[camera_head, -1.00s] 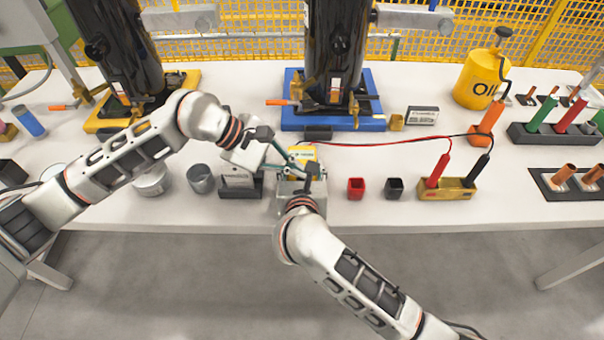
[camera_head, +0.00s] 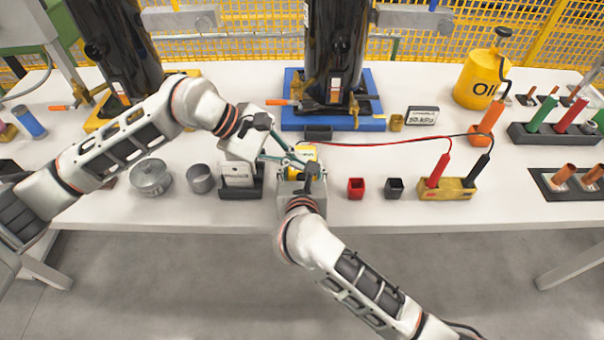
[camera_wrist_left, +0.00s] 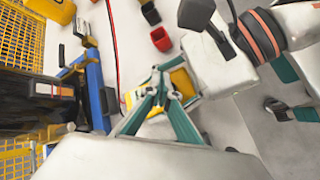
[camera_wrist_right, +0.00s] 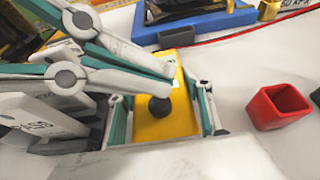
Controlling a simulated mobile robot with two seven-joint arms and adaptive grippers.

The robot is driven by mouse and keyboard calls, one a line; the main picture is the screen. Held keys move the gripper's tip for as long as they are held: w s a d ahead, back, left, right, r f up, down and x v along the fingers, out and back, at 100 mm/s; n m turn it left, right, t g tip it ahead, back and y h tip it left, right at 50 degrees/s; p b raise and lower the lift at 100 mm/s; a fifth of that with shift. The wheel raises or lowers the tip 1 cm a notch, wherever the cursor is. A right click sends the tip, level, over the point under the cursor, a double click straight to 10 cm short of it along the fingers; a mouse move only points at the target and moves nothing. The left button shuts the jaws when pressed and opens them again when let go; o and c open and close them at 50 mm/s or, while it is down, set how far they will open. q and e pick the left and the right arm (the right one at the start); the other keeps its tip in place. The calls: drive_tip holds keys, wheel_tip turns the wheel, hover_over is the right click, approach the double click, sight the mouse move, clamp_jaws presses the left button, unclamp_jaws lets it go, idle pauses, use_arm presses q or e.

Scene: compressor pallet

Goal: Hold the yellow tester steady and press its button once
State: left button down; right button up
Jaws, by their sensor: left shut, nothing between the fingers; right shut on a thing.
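The yellow tester (camera_head: 306,153) is upright at the front middle of the table, largely hidden by my grippers in the head view. In the right wrist view the tester (camera_wrist_right: 150,128) shows a yellow face with a round black button (camera_wrist_right: 159,108). My right gripper (camera_wrist_right: 163,112) is shut on the tester, one finger on each side. My left gripper (camera_wrist_right: 170,70) is shut and empty, reaching in from the left with its tips over the tester, close to the button. Contact with the button cannot be told. The left wrist view also shows the tester (camera_wrist_left: 182,82) beyond the fingertips.
A red cup (camera_head: 356,188) and a dark cup (camera_head: 394,188) stand right of the tester. A blue base (camera_head: 290,120) with a black cylinder is behind. Red and black leads (camera_head: 400,139) run to the right.

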sight(298, 176)
use_arm(q)
drive_tip(key=shift+r, duration=2.05)
use_arm(e)
drive_tip(key=o, duration=1.4)
drive_tip(key=shift+o, duration=0.2)
drive_tip(key=shift+s, duration=0.1)
